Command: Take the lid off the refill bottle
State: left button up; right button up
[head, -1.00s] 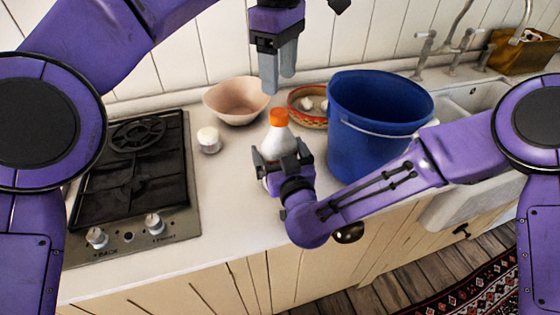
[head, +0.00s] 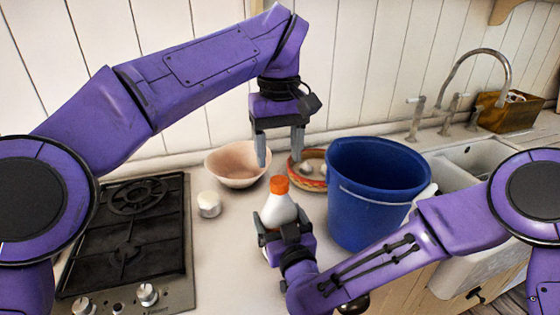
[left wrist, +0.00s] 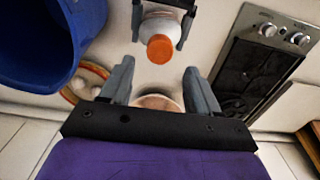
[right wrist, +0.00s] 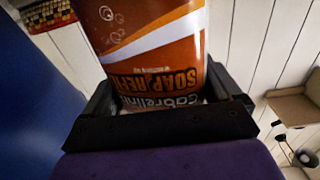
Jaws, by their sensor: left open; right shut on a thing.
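The refill bottle (head: 279,212) is white with an orange lid (head: 279,185) and stands upright at the counter's front. My right gripper (head: 283,234) is shut on its body from the front. In the right wrist view the bottle's brown label (right wrist: 150,45) reads "SOAP REFILL" between the fingers. My left gripper (head: 281,158) is open and empty, pointing down above and behind the lid. In the left wrist view the lid (left wrist: 160,48) lies beyond the two fingertips and apart from them.
A blue bucket (head: 375,205) stands close to the right of the bottle. A pink bowl (head: 236,165) and a patterned bowl (head: 306,172) with pale items are behind. A small white jar (head: 208,205) and a gas hob (head: 125,235) are on the left. The sink (head: 480,160) is at the right.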

aim_at(279, 179)
pick_arm(q)
notch_tip(279, 179, down, 6)
jog(key=shift+f, duration=0.1)
jog(key=shift+c, duration=0.2)
